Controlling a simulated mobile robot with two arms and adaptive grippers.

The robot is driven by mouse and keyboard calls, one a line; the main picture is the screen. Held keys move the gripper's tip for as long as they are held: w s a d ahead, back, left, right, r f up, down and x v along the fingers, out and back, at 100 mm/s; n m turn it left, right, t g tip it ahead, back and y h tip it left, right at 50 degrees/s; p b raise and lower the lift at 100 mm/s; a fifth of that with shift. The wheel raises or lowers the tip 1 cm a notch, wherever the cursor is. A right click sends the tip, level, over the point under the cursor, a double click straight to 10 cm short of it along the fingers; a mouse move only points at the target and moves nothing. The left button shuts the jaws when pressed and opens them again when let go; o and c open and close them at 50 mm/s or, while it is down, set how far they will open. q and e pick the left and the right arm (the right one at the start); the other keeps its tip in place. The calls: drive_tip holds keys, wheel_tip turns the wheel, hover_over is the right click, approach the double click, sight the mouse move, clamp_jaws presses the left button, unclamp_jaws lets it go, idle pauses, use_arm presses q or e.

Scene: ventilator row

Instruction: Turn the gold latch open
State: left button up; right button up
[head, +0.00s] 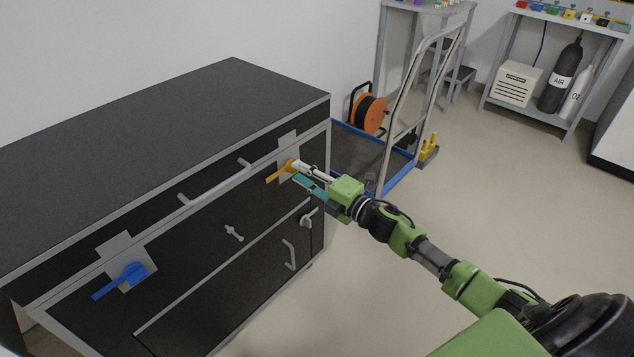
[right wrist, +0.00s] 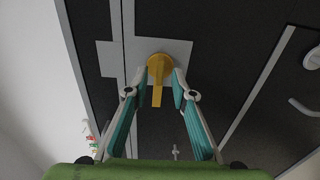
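The gold latch (head: 280,173) sits on a grey plate (head: 288,143) near the right end of the black cabinet's front. Its handle points to the left and slightly down in the head view. In the right wrist view the gold latch (right wrist: 158,72) shows its round hub and a handle reaching toward the camera. My right gripper (head: 300,172) is at the latch, and in the right wrist view its two fingers (right wrist: 155,88) stand apart on either side of the latch, with gaps visible. My left gripper is not in view.
A blue latch (head: 125,277) is on the cabinet's left part. Bar handles (head: 215,183) and small knobs (head: 234,233) stick out from the black cabinet (head: 170,120). A cart with a blue-edged deck (head: 352,150) stands behind. Open floor (head: 450,190) lies to the right.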

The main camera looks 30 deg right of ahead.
drive_tip(key=v, duration=1.1)
drive_tip(key=shift+s, duration=0.25)
